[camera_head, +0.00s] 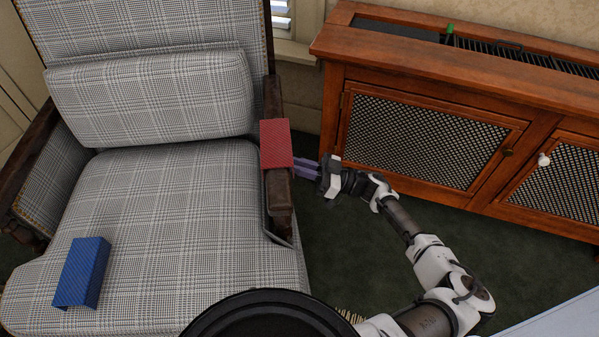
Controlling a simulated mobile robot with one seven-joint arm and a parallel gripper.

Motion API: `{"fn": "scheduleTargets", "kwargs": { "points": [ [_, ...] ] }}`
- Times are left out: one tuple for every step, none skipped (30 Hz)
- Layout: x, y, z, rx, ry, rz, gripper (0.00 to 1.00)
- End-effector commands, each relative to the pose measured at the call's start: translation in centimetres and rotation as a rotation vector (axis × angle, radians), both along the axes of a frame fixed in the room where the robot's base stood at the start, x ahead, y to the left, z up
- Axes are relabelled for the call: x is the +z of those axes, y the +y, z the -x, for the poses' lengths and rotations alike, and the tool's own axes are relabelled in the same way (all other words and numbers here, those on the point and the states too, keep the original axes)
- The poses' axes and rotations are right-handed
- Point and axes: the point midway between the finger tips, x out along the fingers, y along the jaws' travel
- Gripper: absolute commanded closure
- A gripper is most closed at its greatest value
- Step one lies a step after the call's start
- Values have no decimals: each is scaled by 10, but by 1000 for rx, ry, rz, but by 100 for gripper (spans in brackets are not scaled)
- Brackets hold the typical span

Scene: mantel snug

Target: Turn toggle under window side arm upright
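The plaid armchair's window-side arm (280,203) is dark wood, on the chair's right. The toggle under it cannot be made out; the arm top and a red box on it hide what lies below. My gripper (306,168) is just right of this arm, beside the red box, with its purple fingers pointing left towards the arm. The fingertips end close to or behind the arm's edge. I cannot tell whether they touch anything or how far apart they are.
The red box (275,143) lies on the window-side arm. A blue box (82,272) sits on the plaid seat (190,220). A wooden cabinet (420,75) with mesh doors stands to the right. Dark green carpet (345,240) is clear between chair and cabinet.

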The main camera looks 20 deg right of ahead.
Motion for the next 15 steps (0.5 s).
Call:
{"fn": "scheduleTargets", "kwargs": {
  "points": [
    [-4, 0, 0, 1, -21, 5, 100],
    [-4, 0, 0, 1, -34, 6, 100],
    [-3, 0, 0, 0, -49, 9, 100],
    [-3, 0, 0, 0, -58, 10, 100],
    [-3, 0, 0, 0, -68, 13, 100],
    [-3, 0, 0, 0, -78, 14, 100],
    [-3, 0, 0, 0, -85, 16, 100],
    [-3, 0, 0, 0, -91, 16, 100],
    [-2, 0, 0, 1, -98, 17, 100],
    [-2, 0, 0, 1, -101, 18, 100],
    [-2, 0, 0, 1, -104, 19, 100],
    [-2, 0, 0, 0, -108, 19, 100],
    [-1, 0, 0, 1, -110, 20, 100],
    [-1, 0, 0, 0, -111, 19, 100],
    [-1, 0, 0, 1, -112, 20, 100]
  ]
}}
